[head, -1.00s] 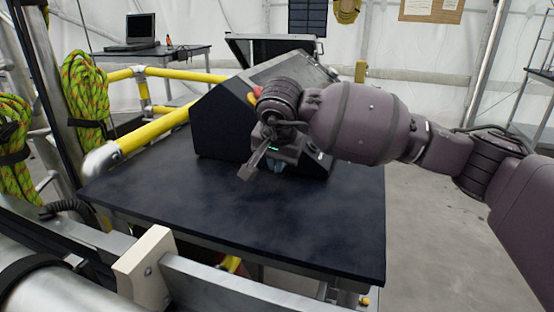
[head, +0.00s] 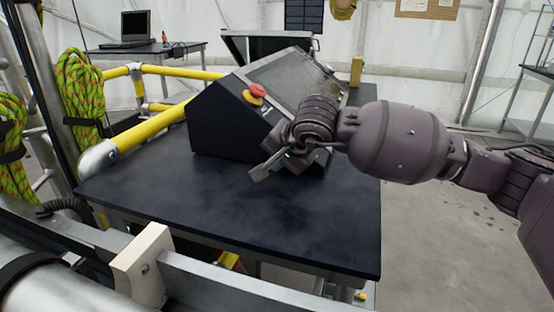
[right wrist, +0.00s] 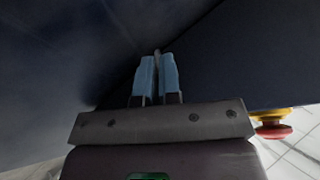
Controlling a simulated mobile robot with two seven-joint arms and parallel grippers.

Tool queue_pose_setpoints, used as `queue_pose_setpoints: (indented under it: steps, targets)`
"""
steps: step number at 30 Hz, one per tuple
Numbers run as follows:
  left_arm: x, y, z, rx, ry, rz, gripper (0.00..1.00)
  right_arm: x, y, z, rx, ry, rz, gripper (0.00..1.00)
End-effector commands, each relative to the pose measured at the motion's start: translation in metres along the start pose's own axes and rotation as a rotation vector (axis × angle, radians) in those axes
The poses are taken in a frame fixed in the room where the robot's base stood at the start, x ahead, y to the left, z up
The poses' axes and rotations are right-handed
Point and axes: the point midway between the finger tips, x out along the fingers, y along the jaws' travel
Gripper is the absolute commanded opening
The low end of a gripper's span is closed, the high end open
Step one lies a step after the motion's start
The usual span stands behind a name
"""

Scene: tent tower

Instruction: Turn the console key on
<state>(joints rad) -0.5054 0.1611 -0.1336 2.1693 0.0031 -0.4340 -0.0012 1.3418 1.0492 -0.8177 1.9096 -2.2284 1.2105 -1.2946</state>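The black console (head: 225,125) stands on the dark table, with a sloped screen (head: 290,75) and a red button (head: 257,90) on a yellow base. I cannot make out the console key in the head view; my right arm covers the console's lower right front. My right gripper (right wrist: 157,72) is low beside that part of the console. In the right wrist view its two blue fingers are close together with a narrow gap. A thin grey sliver (right wrist: 157,52) shows between their tips; I cannot tell what it is or whether they grip it. My left gripper is out of view.
The dark table (head: 220,220) is bare in front of the console. Yellow rails (head: 150,128) run behind it at the left. Coiled ropes (head: 80,95) hang at the left. A laptop (head: 131,28) stands on a back table. The floor at the right is clear.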

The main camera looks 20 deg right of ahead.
Motion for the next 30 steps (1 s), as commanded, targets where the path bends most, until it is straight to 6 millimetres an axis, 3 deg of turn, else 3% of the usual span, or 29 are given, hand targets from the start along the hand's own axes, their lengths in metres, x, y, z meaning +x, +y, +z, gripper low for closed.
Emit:
queue_pose_setpoints:
  steps: [7, 12, 13, 23, 30]
  targets:
    - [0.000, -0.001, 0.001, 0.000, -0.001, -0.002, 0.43, 0.002, 0.002, 0.001, 0.000, -0.002, 0.004, 0.00]
    - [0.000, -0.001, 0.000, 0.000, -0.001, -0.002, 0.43, 0.002, 0.001, 0.001, 0.000, -0.002, 0.004, 0.29]
    - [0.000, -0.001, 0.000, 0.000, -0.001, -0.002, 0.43, 0.002, 0.001, 0.001, 0.000, -0.002, 0.003, 0.30]
    - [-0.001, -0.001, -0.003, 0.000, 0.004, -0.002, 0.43, -0.004, 0.000, 0.000, 0.000, 0.001, 0.001, 0.30]
    - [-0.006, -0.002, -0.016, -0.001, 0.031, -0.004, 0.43, -0.042, -0.003, -0.002, -0.002, 0.006, -0.003, 0.30]
